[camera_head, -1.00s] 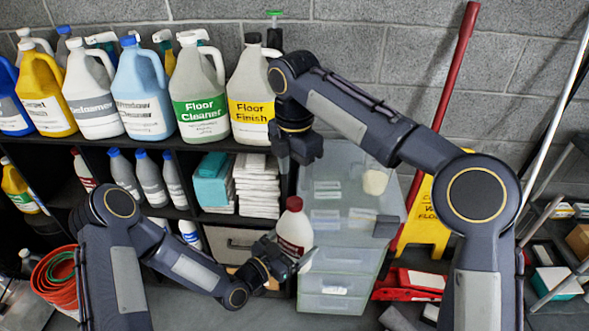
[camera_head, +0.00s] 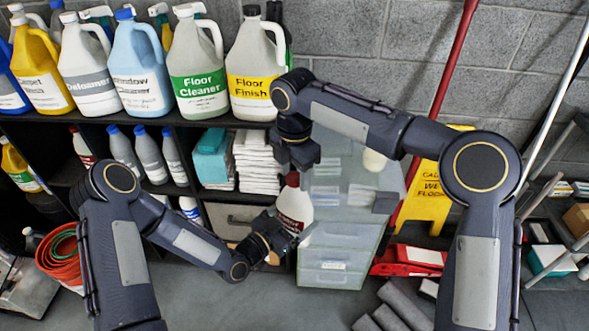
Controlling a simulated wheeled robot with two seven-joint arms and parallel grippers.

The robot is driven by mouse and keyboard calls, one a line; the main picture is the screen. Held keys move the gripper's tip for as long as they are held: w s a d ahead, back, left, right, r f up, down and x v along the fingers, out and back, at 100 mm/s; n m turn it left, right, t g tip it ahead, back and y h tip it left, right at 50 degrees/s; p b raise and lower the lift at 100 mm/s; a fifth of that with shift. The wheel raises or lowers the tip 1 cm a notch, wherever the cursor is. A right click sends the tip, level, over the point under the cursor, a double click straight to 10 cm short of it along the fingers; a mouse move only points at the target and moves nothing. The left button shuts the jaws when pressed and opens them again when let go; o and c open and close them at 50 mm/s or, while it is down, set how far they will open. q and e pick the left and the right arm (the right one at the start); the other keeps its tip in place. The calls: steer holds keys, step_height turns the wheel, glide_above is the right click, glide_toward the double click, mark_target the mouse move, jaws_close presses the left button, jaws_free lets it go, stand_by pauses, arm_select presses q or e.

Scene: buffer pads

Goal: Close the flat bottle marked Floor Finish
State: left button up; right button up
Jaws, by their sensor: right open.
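A small pale bottle with a red top (camera_head: 294,208) stands roughly upright in front of the translucent drawer unit. Its label is too small to read. My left gripper (camera_head: 285,241) is at the bottle's lower part and appears shut on it; the fingers are partly hidden. My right gripper (camera_head: 299,166) is open and points down just above the red top. I cannot tell whether it touches the top. A large jug marked Floor Finish (camera_head: 252,88), with a yellow label and black cap, stands on the shelf behind.
Several other jugs, including Floor Cleaner (camera_head: 198,85), line the shelf top. White folded cloths (camera_head: 252,160) lie below. The translucent drawer unit (camera_head: 336,255) is close behind my grippers. A yellow caution sign (camera_head: 432,195) and red mop handle (camera_head: 455,70) stand right.

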steer(key=c, duration=1)
steer(key=m, duration=1.5)
steer(key=shift+a+m, duration=0.1)
steer(key=shift+m, duration=0.3)
steer(key=m, duration=0.2)
steer(key=shift+m, duration=0.4)
steer(key=m, duration=0.5)
steer(key=shift+m, duration=0.4)
steer(key=o, duration=1.1)
